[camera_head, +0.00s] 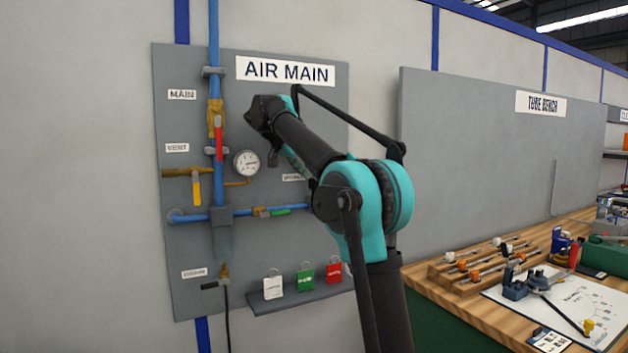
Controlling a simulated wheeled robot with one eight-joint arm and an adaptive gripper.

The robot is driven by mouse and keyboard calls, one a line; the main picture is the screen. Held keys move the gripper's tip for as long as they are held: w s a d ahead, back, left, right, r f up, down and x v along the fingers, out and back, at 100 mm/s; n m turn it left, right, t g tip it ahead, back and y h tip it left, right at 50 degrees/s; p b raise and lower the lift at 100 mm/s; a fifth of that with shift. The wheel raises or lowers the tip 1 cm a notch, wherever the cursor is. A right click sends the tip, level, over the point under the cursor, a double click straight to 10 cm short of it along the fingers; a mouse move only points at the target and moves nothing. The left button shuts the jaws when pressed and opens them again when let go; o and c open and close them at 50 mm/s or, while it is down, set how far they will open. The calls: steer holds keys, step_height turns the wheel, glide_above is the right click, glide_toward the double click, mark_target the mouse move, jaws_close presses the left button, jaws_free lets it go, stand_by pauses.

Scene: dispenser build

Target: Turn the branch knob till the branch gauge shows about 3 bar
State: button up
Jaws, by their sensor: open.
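The branch knob and branch gauge do not show; my arm covers the right part of the grey AIR MAIN panel (185,285). A partly hidden label (293,177) there looks like it starts with "BR". A blue branch pipe (243,212) with a green-handled valve (279,210) runs right behind my arm. A round white gauge (247,163) sits beside the main pipe; its reading is too small to tell. My gripper (266,130) is dark and open, in front of the panel, above and right of this gauge in the picture. I see nothing held in it.
The main pipe has a red lever (218,138), and the vent has a yellow lever (196,188). A shelf (300,298) below holds white, green and red tagged locks. At right, a wooden tube bench (450,305) carries fittings and tools.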

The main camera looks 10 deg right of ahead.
steer(key=v, duration=0.8)
